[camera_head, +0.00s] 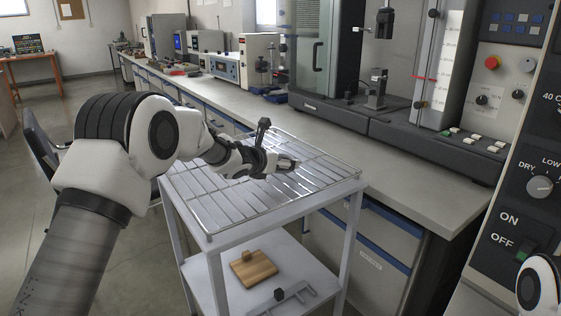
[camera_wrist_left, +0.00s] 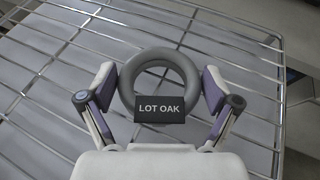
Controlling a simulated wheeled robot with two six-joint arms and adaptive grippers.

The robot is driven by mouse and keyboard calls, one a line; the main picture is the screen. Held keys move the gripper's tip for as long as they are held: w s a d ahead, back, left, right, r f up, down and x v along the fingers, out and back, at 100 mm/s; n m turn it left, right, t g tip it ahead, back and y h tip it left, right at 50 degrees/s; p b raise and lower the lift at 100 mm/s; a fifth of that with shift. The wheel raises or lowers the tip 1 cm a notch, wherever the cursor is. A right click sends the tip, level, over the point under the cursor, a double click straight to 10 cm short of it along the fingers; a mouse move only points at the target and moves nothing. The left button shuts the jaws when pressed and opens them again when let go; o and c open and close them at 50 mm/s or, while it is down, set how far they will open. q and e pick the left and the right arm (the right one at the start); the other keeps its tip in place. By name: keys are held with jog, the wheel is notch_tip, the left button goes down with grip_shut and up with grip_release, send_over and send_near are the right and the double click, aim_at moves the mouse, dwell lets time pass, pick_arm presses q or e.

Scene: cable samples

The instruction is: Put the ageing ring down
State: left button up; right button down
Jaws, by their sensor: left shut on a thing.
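The ageing ring (camera_wrist_left: 184,62) is a grey ring with a dark tag reading "LOT OAK". In the left wrist view it sits between the fingers of my left gripper (camera_wrist_left: 160,95), which is shut on it. In the head view my left gripper (camera_head: 288,163) is over the wire rack (camera_head: 215,222) on top of a white trolley, and the ring is hard to make out there. I cannot tell whether the ring touches the rack wires. My right gripper is out of view; only a piece of my right arm shows at the bottom right.
The wire rack looks bare around the gripper. A wooden block (camera_head: 253,268) lies on the trolley's lower shelf (camera_head: 218,285). A long bench (camera_head: 425,195) with instruments runs behind the trolley. A control panel (camera_head: 530,190) stands at the right.

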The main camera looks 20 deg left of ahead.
pick_arm(q)
jog(key=shift+s, duration=0.1)
jog(key=o, duration=1.1)
jog(key=shift+c, duration=0.2)
jog(key=shift+r, duration=0.2)
jog(key=b+v, duration=0.2)
jog(key=v, duration=0.9)
jog(key=shift+s+r+b, duration=0.1)
jog(key=shift+s+b, duration=0.15)
jog(key=shift+b, duration=0.05)
jog(key=shift+s+a, duration=0.1)
jog(key=shift+s, duration=0.05)
jog(key=shift+r, duration=0.15)
